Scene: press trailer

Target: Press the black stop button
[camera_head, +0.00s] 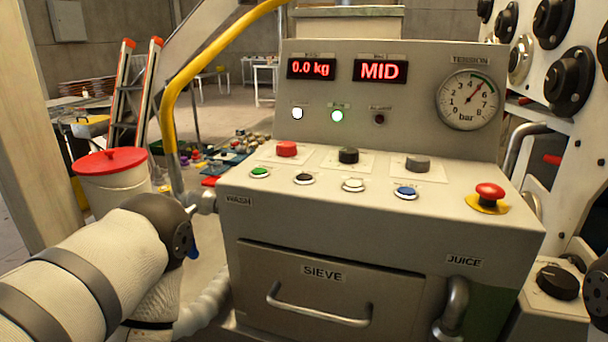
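A low black button (303,178) with a pale ring sits in the front row of the grey machine's sloping panel, between a green button (259,172) and a white button (353,185). A taller black button (348,155) stands in the row behind, between a red one (287,149) and a grey one (418,163). I cannot read a stop label on either. My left arm, in a pale sleeve, comes in at the lower left, apart from the buttons. I see no fingers of either gripper.
A blue button (406,192) and a red mushroom button (488,195) on a yellow base sit further right. A sieve drawer (330,288) is below. A yellow pipe (178,95) rises at the panel's left. The space above the buttons is clear.

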